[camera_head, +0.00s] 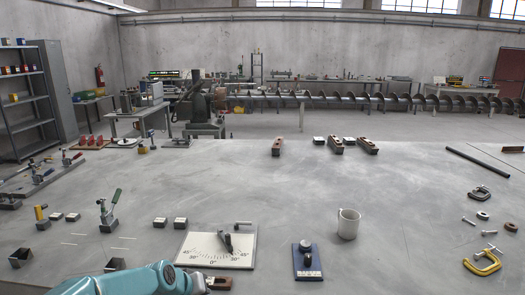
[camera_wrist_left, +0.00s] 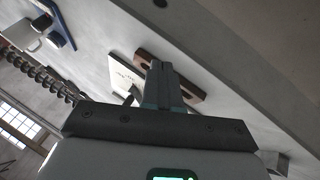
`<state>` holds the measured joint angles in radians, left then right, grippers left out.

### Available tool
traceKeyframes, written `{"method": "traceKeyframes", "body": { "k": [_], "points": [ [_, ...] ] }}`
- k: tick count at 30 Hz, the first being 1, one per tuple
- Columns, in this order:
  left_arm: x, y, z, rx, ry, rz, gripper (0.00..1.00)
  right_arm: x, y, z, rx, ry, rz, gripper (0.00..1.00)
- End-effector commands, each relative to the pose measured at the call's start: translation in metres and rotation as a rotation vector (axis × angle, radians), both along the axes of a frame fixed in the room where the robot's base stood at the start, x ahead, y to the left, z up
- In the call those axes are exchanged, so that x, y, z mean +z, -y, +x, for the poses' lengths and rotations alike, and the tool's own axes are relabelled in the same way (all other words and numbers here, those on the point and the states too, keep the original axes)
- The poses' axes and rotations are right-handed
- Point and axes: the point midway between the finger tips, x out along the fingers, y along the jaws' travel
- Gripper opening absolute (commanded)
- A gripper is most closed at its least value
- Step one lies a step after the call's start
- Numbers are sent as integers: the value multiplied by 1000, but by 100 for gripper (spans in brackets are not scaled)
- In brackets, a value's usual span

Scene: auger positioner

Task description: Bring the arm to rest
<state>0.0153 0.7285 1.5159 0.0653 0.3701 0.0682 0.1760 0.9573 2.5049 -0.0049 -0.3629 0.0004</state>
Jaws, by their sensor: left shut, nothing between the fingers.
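My left arm (camera_head: 135,283), teal, comes in low along the front of the table in the head view. My left gripper (camera_head: 204,283) is at the near edge, just in front of the white angle-scale board (camera_head: 190,247). In the left wrist view the gripper (camera_wrist_left: 158,66) has its fingers shut together with nothing between them. A brown bar with holes (camera_wrist_left: 192,90) lies behind the fingertips; its end also shows in the head view (camera_head: 220,283). I cannot tell whether the fingers touch it. My right gripper is not in view.
A dark pointer (camera_head: 228,243) sits on the board. The table's middle (camera_head: 270,185) is clear.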

Motion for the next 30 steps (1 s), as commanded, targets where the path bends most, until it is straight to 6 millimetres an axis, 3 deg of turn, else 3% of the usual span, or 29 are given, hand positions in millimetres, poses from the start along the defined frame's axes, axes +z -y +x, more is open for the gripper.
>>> {"method": "traceKeyframes", "body": {
  "k": [7,11,14,15,17,21,24,30],
  "points": [
    [-74,8,-53,-20,-104,19,0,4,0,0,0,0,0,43],
    [-120,14,-102,-38,-179,28,0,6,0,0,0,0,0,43],
    [-158,21,-161,-59,-257,32,0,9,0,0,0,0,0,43],
    [-172,24,-189,-70,-291,32,0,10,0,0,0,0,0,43],
    [-187,28,-232,-86,-342,32,0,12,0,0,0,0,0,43],
    [-200,36,-309,-116,-423,22,0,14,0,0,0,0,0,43],
    [-201,39,-340,-129,-456,16,0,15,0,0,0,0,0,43],
    [-201,40,-354,-135,-470,12,0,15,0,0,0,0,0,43]
  ]
}}
